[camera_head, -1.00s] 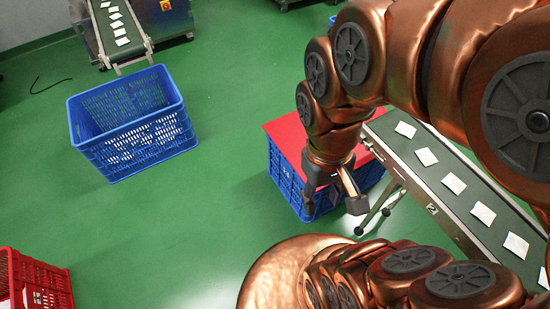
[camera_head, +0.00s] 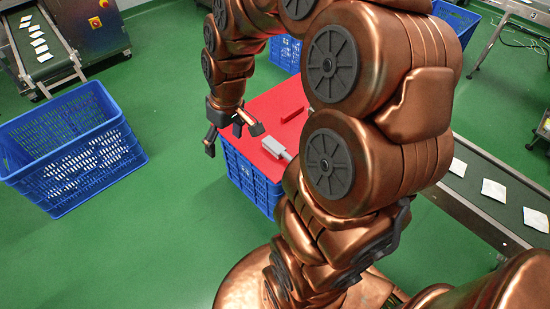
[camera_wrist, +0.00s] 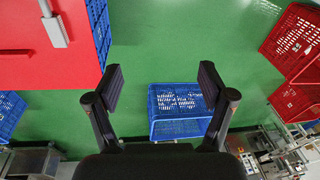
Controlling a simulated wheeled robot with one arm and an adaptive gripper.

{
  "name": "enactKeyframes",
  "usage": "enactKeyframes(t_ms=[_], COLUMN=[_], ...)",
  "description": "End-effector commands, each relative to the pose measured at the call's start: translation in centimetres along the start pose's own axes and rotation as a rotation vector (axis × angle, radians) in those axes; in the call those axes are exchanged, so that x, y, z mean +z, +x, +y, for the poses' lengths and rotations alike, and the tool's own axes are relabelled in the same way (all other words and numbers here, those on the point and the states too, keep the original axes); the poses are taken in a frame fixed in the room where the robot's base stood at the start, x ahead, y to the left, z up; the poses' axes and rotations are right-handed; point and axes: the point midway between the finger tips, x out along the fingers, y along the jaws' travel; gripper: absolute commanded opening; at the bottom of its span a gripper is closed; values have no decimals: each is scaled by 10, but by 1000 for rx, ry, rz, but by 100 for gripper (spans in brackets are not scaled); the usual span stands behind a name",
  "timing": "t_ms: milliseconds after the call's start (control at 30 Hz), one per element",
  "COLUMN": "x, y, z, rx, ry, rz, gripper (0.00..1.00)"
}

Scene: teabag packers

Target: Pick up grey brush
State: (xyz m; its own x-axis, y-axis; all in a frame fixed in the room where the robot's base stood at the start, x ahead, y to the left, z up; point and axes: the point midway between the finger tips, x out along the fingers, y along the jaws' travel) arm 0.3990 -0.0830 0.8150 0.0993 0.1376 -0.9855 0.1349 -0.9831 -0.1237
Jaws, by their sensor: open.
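The grey brush (camera_head: 276,148) lies on the red top (camera_head: 262,110) of a blue crate, its far end partly hidden behind my arm in the head view. In the wrist view the brush (camera_wrist: 54,30) is at the upper left, on the red surface (camera_wrist: 75,72), left of my fingers and not between them. My gripper (camera_head: 233,137) is open and empty near the left edge of the red top, left of the brush. In the wrist view the gripper (camera_wrist: 160,83) shows its two fingers wide apart over green floor.
A dark red object (camera_head: 290,113) lies on the red top behind the brush. A blue crate (camera_head: 70,150) stands on the floor at left. A conveyor (camera_head: 470,185) with white packets runs at right. Red crates (camera_wrist: 290,45) show in the wrist view. Green floor is clear at front left.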

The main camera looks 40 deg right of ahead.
Motion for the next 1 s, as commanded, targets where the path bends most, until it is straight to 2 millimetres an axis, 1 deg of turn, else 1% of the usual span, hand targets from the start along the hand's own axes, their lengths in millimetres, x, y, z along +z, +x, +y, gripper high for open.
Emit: enactKeyframes(t_ms=[33,67,100,167,200,267,300,367,400,433,500,600,700,800,900,1000], x=[-8,-13,-20,-28,-32,-39,-41,-41,-42,-41,-36,-27,-17,-10,-7,-8], y=[31,41,55,76,90,110,126,148,162,174,196,225,246,257,262,269], z=[21,32,47,72,89,116,135,162,182,197,230,271,301,320,330,333], rx=[-5,-7,-7,-2,0,11,18,29,40,49,72,103,129,148,160,162], ry=[8,9,12,15,20,28,33,45,53,59,73,95,108,119,122,122], rz=[20,35,55,84,102,136,152,176,195,206,229,255,269,280,285,286], gripper=[81,81,81,81,81,81,81,81,81,81,81,81,81,81,81,81])
